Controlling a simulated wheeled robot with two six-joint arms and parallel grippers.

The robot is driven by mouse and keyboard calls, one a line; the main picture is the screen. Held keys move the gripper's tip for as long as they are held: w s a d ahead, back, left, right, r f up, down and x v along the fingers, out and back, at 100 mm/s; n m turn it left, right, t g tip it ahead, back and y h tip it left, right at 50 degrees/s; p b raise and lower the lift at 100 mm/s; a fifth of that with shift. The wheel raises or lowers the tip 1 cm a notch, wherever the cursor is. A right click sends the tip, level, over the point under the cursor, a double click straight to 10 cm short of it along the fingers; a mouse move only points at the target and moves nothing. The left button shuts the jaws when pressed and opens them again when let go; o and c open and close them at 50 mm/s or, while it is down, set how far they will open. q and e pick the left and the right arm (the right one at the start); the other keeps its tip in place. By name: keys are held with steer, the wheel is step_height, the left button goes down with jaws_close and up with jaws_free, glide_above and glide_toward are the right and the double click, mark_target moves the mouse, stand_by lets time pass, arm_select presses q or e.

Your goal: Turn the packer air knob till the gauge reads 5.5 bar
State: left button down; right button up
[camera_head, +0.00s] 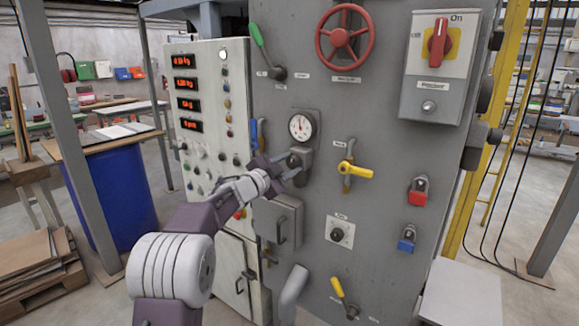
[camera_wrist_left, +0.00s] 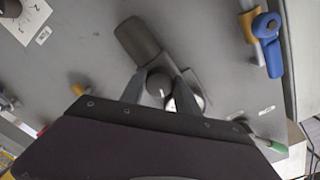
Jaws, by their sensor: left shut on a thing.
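The round white pressure gauge (camera_head: 302,125) is on the grey machine panel, with a small red needle pointing near the top. Its numbers are too small to read. The dark air knob (camera_head: 293,160) sits on the grey regulator body just below the gauge. My left gripper (camera_head: 291,170) is at the knob, its fingers shut on it. The left wrist view shows the round knob (camera_wrist_left: 160,86) between the two fingers (camera_wrist_left: 157,92), with the gauge partly hidden behind the right finger. My right gripper is in neither view.
A blue-handled valve (camera_head: 261,136) is left of the gauge, and a yellow-handled valve (camera_head: 353,170) is to the right. A red handwheel (camera_head: 345,38) is above. A grey box (camera_head: 278,222) protrudes below the gripper. A control cabinet (camera_head: 208,110) stands to the left.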

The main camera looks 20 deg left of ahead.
arm_select(q)
steer(key=shift+f+m, duration=0.1)
steer(key=shift+m, duration=1)
steer(key=c, duration=0.9)
jaws_free()
steer(key=b+v, duration=0.1)
steer(key=v, duration=0.8)
steer(key=shift+b, duration=0.3)
